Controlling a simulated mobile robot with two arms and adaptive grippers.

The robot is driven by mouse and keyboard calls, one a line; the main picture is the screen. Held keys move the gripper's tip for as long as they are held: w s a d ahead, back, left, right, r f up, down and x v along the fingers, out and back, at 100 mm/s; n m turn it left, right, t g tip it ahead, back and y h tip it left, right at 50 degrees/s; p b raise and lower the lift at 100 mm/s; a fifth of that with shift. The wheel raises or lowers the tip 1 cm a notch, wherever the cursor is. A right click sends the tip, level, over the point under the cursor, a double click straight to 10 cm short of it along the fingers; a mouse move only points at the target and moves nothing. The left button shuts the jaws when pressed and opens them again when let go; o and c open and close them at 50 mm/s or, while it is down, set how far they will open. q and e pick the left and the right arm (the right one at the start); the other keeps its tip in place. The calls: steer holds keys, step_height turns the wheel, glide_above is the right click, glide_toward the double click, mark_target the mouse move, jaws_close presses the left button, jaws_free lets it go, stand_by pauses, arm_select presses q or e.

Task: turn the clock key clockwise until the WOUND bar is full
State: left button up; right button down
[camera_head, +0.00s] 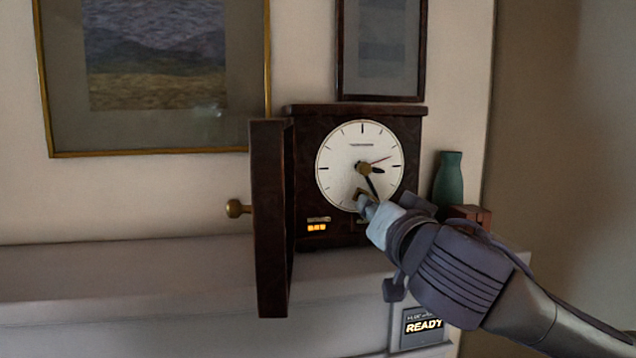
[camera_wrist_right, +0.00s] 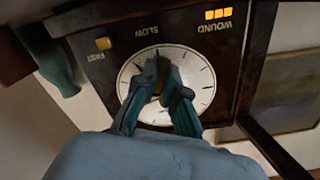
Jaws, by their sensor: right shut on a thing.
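The dark wooden clock (camera_head: 355,112) stands on the ledge with its door (camera_head: 268,220) swung open to the left. Its white dial (camera_head: 335,165) faces me. The brass key (camera_head: 361,192) shows low on the dial, partly hidden by my right gripper (camera_head: 366,205). That gripper is shut on the key; in the wrist view the gripper (camera_wrist_right: 163,75) covers most of it. The WOUND bar (camera_head: 316,228) glows orange at the lower left of the clock front. In the wrist view, turned upside down, the bar (camera_wrist_right: 218,14) shows three lit segments. My left gripper is out of view.
A green vase (camera_head: 448,180) and a reddish-brown box (camera_head: 470,214) stand close right of the clock, near my right arm. A READY display (camera_head: 424,326) is on the ledge's front. The ledge (camera_head: 120,275) is clear to the left. A FAST–SLOW slider knob (camera_wrist_right: 103,43) shows.

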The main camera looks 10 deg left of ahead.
steer(key=shift+w, duration=0.1)
stand_by(0.6)
steer(key=shift+f+m+b, duration=0.15)
steer(key=shift+m+b, duration=0.15)
steer(key=shift+b, duration=0.15)
steer(key=shift+m+b, duration=0.65)
steer(key=shift+m, duration=0.25)
steer(key=shift+m+b, duration=0.3)
steer(key=shift+m, duration=0.6)
